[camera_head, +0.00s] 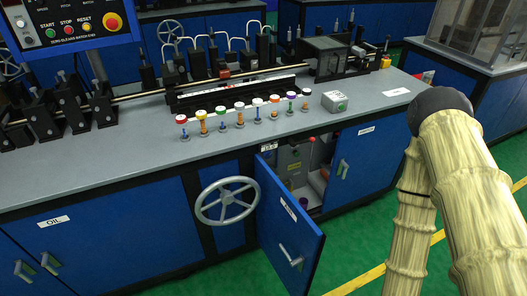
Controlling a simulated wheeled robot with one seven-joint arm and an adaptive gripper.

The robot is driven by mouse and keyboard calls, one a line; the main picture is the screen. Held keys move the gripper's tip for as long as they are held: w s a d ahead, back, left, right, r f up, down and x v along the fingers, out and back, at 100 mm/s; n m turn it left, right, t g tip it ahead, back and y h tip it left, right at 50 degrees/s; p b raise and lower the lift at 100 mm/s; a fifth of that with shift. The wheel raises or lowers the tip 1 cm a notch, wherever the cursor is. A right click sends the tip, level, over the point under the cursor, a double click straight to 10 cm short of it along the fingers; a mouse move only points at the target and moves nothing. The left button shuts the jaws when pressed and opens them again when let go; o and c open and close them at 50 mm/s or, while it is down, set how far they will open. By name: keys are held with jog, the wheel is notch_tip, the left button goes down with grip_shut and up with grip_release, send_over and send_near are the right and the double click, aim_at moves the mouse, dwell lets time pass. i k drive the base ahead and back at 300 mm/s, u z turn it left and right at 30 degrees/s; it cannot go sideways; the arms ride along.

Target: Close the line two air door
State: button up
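A blue cabinet door (288,238) stands open in the lower middle of the head view, swung out toward me from the front of the machine cabinet. It has a small white label near its top edge, too small to read surely, and a grey handle (291,257) on its face. The opening behind it (297,168) shows grey and reddish parts inside. My arm, in a pale ribbed sleeve, is bent at the right side, clear of the door. My gripper is out of view.
A grey handwheel (227,201) sits just left of the open door. A closed blue door (362,160) is right of the opening. Several colored-top knobs (240,112) line the grey worktop (80,157). Green floor (345,235) is clear between the door and my arm.

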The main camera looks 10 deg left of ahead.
aim_at(280, 219)
jog(key=k, duration=0.1)
jog(key=z, duration=1.45)
jog(key=i, duration=0.75)
jog(key=u, duration=2.1)
